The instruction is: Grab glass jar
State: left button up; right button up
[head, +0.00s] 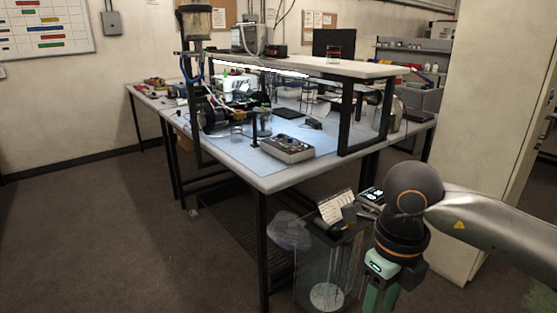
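Several see-through vessels are in view, and I cannot tell which one is the glass jar. A small jar-like item (333,54) with a dark reddish top stands on the raised shelf. A silvery, bottle-shaped vessel (396,115) stands at the right end of the workbench. A large clear container (326,278) stands on the floor in front of the bench. My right gripper (380,299) has green fingers, points down and is right of the clear container. The bottom edge cuts off its tips, so its opening is unclear. My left gripper is out of view.
The blue-grey workbench (235,151) carries a control box (288,149) with knobs and other equipment. Its raised shelf (355,68) stands on black legs. Papers and small devices lie at the clear container's top. A pale cabinet (487,130) stands right. The floor (90,240) at left is clear.

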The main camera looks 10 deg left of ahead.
aim_at(236, 131)
jog(key=i+j+z, duration=0.1)
jog(key=z, duration=4.35)
jog(key=k+l+z, duration=0.15)
jog(key=k, duration=1.6)
jog(key=k+z, duration=0.25)
jog(key=k, duration=0.65)
jog(key=k+l+z, duration=0.1)
jog(key=k+z, duration=0.2)
jog(key=k, duration=1)
jog(key=k+j+u, duration=0.15)
jog(key=k, duration=0.25)
